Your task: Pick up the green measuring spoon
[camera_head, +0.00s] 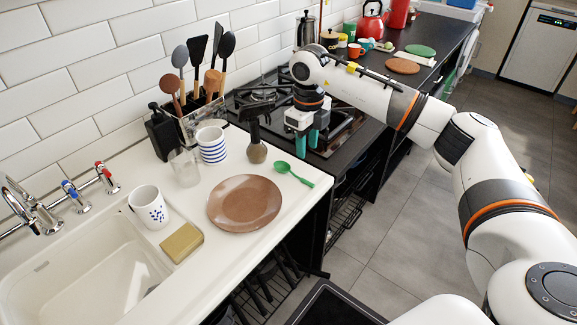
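The green measuring spoon (293,173) lies flat on the white counter, right of the brown plate and close to the counter's right edge. Its bowl is toward the back and its handle points to the front right. My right gripper (307,143) hangs above the edge of the gas hob, behind and a little right of the spoon. Its two teal-tipped fingers are apart with nothing between them. It does not touch the spoon. My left gripper is not in view.
A dark-handled brush (256,141) stands just left of the spoon. A brown plate (244,203), striped cups (211,145), a glass (184,167) and a utensil holder (199,122) are further left. The gas hob (345,140) adjoins the counter. The sink (85,270) is at the front left.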

